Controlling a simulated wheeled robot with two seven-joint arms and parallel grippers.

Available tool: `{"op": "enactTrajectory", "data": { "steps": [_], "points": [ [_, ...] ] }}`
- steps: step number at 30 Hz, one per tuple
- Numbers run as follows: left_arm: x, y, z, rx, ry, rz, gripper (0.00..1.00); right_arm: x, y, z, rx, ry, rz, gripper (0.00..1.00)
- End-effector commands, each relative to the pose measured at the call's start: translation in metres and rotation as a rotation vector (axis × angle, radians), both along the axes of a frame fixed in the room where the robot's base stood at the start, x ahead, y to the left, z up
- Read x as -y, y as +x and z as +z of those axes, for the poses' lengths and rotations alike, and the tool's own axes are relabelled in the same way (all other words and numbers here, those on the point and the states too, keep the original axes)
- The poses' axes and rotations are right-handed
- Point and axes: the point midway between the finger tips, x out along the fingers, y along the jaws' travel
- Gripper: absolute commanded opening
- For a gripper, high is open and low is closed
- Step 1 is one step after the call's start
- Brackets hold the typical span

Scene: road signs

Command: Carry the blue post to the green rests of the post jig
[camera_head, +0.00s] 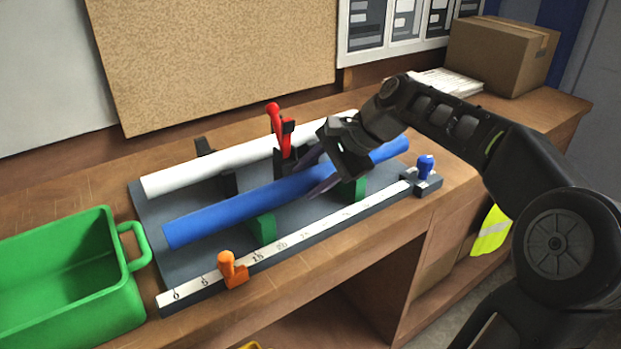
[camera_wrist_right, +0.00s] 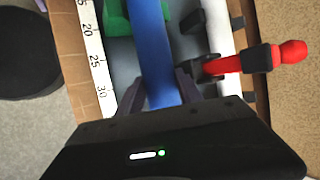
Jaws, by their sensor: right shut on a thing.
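The blue post (camera_head: 225,217) lies lengthwise over the green rests of the jig, a near-left one (camera_head: 262,228) and a right one (camera_head: 352,190). I cannot tell whether it touches both or hovers slightly above. My right gripper (camera_head: 316,172) is shut on the blue post, right of its middle, with one finger on each side. The right wrist view shows the post (camera_wrist_right: 158,50) between the fingers and a green rest (camera_wrist_right: 116,22) beside it. The grey jig base (camera_head: 150,255) lies on the bench. My left gripper is not in view.
A white post (camera_head: 205,172) lies behind on dark supports, with a red-handled clamp (camera_head: 280,125) beside it. A ruler strip (camera_head: 300,234) runs along the jig's front, with an orange stop (camera_head: 232,270) and a blue knob (camera_head: 425,166). A green bin (camera_head: 75,325) stands left.

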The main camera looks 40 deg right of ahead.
Motion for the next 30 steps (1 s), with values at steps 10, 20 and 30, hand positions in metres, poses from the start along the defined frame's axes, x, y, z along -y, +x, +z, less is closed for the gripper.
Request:
{"op": "enactTrajectory", "data": {
  "steps": [10, 20, 30],
  "points": [
    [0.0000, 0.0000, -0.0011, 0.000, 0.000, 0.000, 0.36, -0.0001, 0.0006, -0.0022, 0.004, 0.000, -0.001, 0.00],
    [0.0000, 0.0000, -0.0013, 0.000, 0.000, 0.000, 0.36, -0.0001, 0.0002, -0.0039, 0.001, 0.000, 0.000, 0.64],
    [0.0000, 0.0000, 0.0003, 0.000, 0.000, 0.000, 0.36, 0.0007, -0.0005, 0.0001, 0.002, 0.000, 0.000, 0.64]
  ]
}}
